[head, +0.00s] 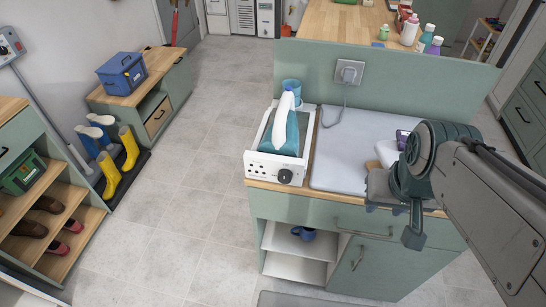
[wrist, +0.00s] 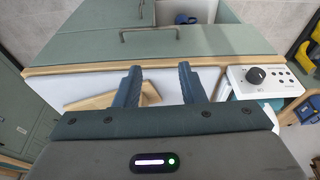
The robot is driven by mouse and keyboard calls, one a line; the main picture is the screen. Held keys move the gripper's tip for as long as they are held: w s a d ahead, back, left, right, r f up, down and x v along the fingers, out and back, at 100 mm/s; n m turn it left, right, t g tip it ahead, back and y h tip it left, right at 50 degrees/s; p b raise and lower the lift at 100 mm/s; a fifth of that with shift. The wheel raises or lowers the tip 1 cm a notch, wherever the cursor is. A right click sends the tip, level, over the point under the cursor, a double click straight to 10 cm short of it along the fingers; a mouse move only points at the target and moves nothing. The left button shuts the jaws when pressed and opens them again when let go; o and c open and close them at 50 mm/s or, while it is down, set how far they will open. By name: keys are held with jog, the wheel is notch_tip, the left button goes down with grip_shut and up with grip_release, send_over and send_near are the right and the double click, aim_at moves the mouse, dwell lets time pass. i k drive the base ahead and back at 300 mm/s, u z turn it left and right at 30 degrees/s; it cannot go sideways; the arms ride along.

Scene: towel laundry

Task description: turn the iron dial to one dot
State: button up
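The iron dial (head: 285,176) is a round black knob on the white front panel of the iron station (head: 262,168). In the wrist view the dial (wrist: 255,75) is at the right, its pointer too small to read. A teal and white iron (head: 287,133) rests on the station. My gripper (wrist: 160,82) is open and empty, its two dark fingers apart over the counter's front edge. In the head view my gripper (head: 398,215) is right of the dial, well apart from it, partly hidden by my arm.
A pale ironing pad (head: 345,160) lies beside the station on the wood-edged counter. A socket (head: 349,72) with a cord is on the panel behind. A drawer handle (head: 364,231) is below the counter edge.

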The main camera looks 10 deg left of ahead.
aim_at(284, 176)
jog(key=u, duration=1.45)
jog(key=k, duration=0.9)
jog(key=u, duration=0.95)
jog(key=k, duration=0.55)
jog(key=z, duration=0.25)
jog(key=i, duration=0.65)
jog(key=z, duration=0.5)
